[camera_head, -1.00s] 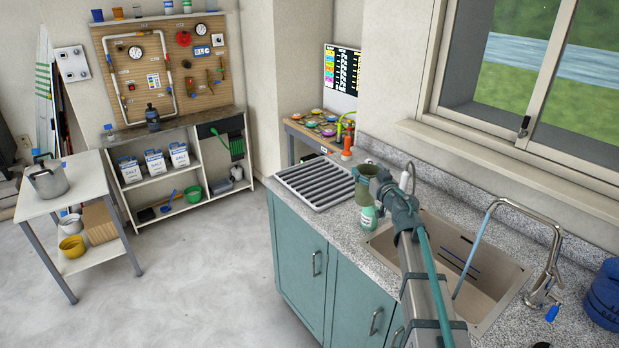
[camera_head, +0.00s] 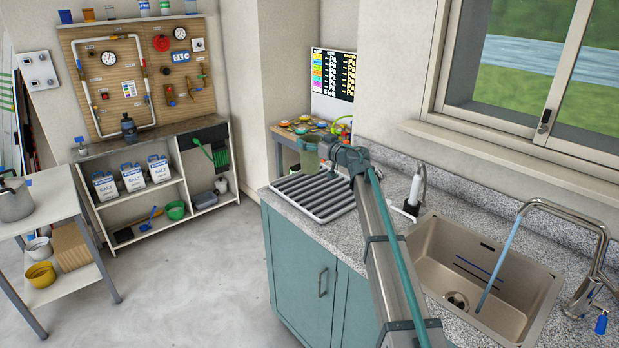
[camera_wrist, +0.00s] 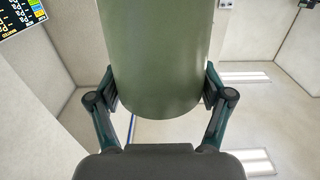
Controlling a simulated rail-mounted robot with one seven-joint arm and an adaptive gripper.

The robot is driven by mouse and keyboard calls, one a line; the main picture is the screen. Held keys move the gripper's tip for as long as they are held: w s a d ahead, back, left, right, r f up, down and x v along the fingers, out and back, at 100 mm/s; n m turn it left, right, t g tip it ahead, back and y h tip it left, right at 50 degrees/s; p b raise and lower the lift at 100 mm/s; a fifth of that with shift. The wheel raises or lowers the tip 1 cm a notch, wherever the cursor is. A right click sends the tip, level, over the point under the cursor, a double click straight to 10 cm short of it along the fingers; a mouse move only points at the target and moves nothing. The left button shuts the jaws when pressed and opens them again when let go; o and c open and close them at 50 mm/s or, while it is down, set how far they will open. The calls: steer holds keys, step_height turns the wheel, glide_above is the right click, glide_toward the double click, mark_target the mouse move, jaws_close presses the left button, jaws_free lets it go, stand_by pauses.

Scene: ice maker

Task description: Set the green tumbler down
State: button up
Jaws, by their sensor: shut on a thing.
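The green tumbler (camera_head: 309,160) is in my gripper (camera_head: 318,146), which is shut on it. In the head view they appear over the back part of the grey ribbed drying rack (camera_head: 350,205) on the counter. I cannot tell how far above the rack the tumbler is. In the wrist view the tumbler (camera_wrist: 155,60) fills the upper middle, with the fingers of my gripper (camera_wrist: 160,92) on both sides of it. Its far end is cut off by the frame edge.
The sink (camera_head: 480,275) with a running tap (camera_head: 570,213) lies to the right of my arm. A low table with coloured pieces (camera_head: 300,128) is beyond the rack. The window wall borders the counter.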

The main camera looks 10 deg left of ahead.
steer(key=w+a+f+p, duration=0.3)
steer(key=w+a+f, duration=0.2)
steer(key=w+f, duration=0.7)
steer(key=shift+f, duration=0.35)
steer(key=shift+w+a, duration=0.1)
steer(key=o, duration=1.3)
steer(key=shift+f, duration=0.1)
steer(key=b+v, duration=0.1)
steer(key=v, duration=0.6)
steer(key=shift+b, duration=0.3)
